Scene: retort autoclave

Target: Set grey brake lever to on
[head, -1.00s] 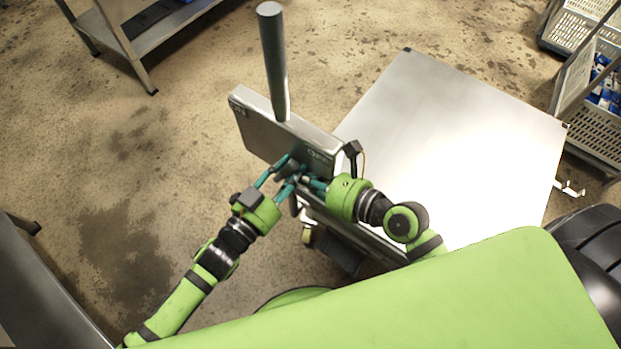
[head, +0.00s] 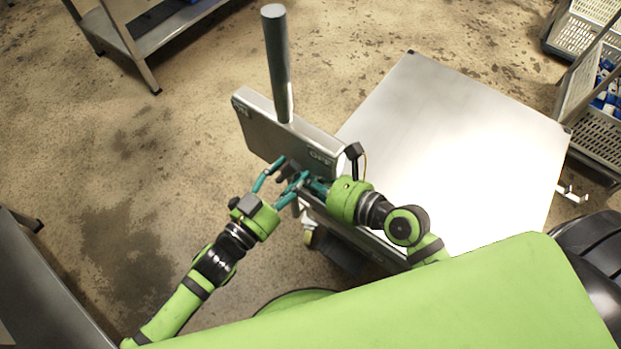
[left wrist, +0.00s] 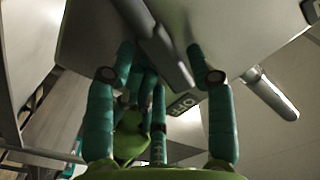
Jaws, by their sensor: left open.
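A grey metal box (head: 262,134) stands in the middle of the head view, with ON lettering at its left end and OFF at its right. A dark grey bar (left wrist: 162,50), apparently the brake lever, crosses the box face in the left wrist view, its end near the OFF label (left wrist: 183,104). My left gripper (head: 291,168) is open at the box's lower front; its fingers (left wrist: 160,60) stand either side of the bar. I cannot tell whether they touch it. My right gripper (head: 312,183) is close beside it; its fingertips are partly hidden.
A thick grey post (head: 278,65) rises from the box. A broad, bright metal surface (head: 450,140) lies to its right. White crates (head: 595,135) are at the far right, and a metal bench (head: 155,35) is at upper left. Floor left of the box is clear.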

